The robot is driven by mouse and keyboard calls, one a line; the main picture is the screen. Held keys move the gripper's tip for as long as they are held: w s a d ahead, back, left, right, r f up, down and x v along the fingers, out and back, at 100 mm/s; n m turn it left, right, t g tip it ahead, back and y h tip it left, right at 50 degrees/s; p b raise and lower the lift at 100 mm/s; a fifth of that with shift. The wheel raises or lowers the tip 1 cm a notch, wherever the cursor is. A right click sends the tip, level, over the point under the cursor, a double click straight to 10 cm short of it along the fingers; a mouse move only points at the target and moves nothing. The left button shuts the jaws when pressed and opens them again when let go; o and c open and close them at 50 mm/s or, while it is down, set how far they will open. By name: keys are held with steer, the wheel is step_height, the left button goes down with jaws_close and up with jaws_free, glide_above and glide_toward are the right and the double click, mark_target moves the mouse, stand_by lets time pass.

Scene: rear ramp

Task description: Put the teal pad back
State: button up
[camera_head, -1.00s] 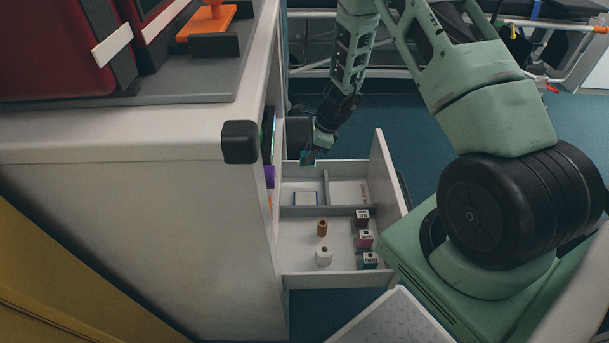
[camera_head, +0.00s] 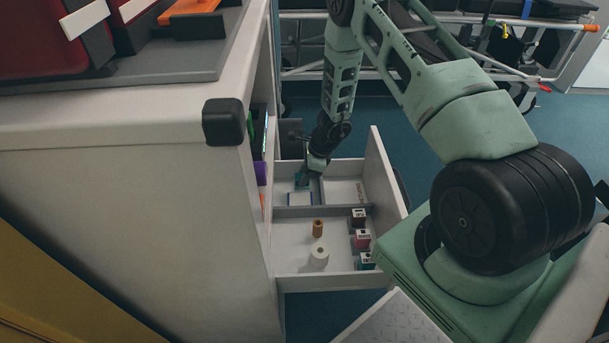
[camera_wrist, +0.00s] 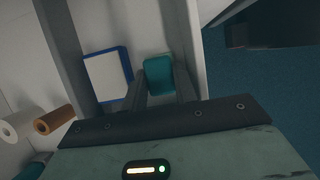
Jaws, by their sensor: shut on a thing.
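The teal pad (camera_wrist: 158,74) is held between the fingertips of my gripper (camera_wrist: 160,90) in the wrist view. In the head view my gripper (camera_head: 307,178) reaches down into the back left compartment of the open drawer (camera_head: 308,284), with the teal pad (camera_head: 301,180) at its tip. A white pad with a blue edge (camera_wrist: 107,75) lies in the same compartment, to the left of the teal pad in the wrist view; it also shows in the head view (camera_head: 299,199). I cannot tell whether the teal pad touches the drawer floor.
A divider (camera_head: 322,211) separates the front compartment, which holds a brown roll (camera_head: 317,228), a white roll (camera_head: 319,256) and several small boxes (camera_head: 362,240). A flat white item (camera_head: 344,192) lies in the back right compartment. The cabinet (camera_head: 150,200) stands close on the left.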

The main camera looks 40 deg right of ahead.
steer(key=shift+f, duration=0.2)
steer(key=o, duration=0.7)
steer(key=shift+r, duration=0.1)
steer(key=shift+c, duration=0.2)
steer(key=shift+r, duration=0.35)
steer(key=p+v, duration=0.4)
steer(key=v, duration=0.7)
steer(key=shift+s+d+r, duration=0.2)
steer(key=shift+r, duration=0.05)
